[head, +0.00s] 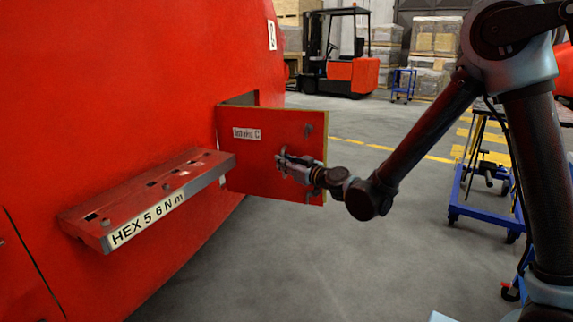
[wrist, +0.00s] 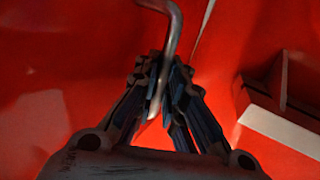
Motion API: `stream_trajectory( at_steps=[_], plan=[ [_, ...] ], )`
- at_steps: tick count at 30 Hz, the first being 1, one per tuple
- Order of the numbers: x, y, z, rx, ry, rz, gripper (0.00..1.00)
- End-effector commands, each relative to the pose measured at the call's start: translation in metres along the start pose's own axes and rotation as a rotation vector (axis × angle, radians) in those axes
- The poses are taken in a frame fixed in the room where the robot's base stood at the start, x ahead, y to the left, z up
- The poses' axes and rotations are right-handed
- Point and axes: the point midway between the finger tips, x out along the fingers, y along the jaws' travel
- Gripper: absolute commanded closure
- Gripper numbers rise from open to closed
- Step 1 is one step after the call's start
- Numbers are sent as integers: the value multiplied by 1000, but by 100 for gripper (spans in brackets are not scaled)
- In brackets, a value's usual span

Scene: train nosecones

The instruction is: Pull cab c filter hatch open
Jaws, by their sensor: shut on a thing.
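The red hatch (head: 262,155) labelled "Intake C" stands swung out from the red nosecone (head: 110,90) in the head view, with its opening (head: 240,99) partly visible behind it. My gripper (head: 284,164) is at the hatch's outer face near its free right edge. In the wrist view, my gripper (wrist: 160,100) has its fingers closed around a bent metal handle (wrist: 174,30). The handle's lower end sits between the fingers. My gripper hides most of the handle in the head view.
A red ledge (head: 150,190) marked "HEX 5 6 Nm" juts out left of the hatch. A blue cart (head: 485,211) stands at the right. A forklift (head: 350,72) and pallets of boxes are at the back. The grey floor (head: 330,255) in front of the hatch is clear.

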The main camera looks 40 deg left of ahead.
Motion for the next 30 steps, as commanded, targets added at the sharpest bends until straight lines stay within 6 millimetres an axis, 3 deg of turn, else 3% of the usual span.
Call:
stream_trajectory(
  at_steps=[9, 10, 12, 23, 30],
  plan=[
    [2, -3, -1, 0, 1, -3, 100],
    [2, -3, -1, 0, 1, -3, 85],
    [2, -3, -1, 0, 0, -3, 71],
    [0, -2, 0, -1, 0, -3, 71],
    [-27, -2, 0, -1, 0, -3, 71]
  ],
)
